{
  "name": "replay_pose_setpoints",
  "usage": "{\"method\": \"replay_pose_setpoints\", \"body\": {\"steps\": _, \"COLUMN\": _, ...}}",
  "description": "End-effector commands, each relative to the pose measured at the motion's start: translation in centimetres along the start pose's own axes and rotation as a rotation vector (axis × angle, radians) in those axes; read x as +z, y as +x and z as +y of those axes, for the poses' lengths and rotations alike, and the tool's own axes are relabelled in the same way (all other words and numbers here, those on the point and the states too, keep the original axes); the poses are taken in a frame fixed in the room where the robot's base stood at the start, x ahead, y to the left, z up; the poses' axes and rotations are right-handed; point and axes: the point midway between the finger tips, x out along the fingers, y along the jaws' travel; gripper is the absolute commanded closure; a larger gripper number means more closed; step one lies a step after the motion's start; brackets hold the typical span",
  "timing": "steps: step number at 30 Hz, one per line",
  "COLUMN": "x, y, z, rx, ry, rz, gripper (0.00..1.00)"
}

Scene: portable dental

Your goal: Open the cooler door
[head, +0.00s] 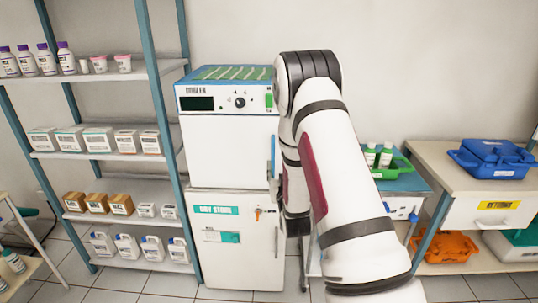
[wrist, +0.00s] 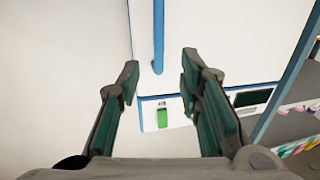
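The cooler (head: 228,150) is a white box with a blue-edged control panel on top, standing on a lower white cabinet. Its door looks shut. A blue vertical door handle (head: 273,155) is at the door's right edge, beside my arm. In the wrist view, which looks upside down, the handle (wrist: 158,35) runs down from the top edge and ends near the fingertips. My gripper (wrist: 160,75) is open and empty, with its fingers on either side of the handle's line. Whether the fingers reach around the handle is unclear.
The lower cabinet (head: 235,255) has its own latch. A shelf rack (head: 165,130) with bottles and boxes stands close on the left. To the right are a cart with a green tray (head: 392,168) and a table with a blue case (head: 492,158).

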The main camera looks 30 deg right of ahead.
Motion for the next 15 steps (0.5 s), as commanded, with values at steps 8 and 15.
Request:
{"method": "replay_pose_setpoints", "body": {"steps": 8, "x": 0.0, "y": 5.6, "z": 0.0, "rx": 0.001, "ry": 0.000, "rz": 0.002, "gripper": 0.67}}
{"method": "replay_pose_setpoints", "body": {"steps": 15, "x": 0.1, "y": 9.4, "z": 0.0, "rx": 0.000, "ry": 0.000, "rz": 0.000, "gripper": 0.67}}
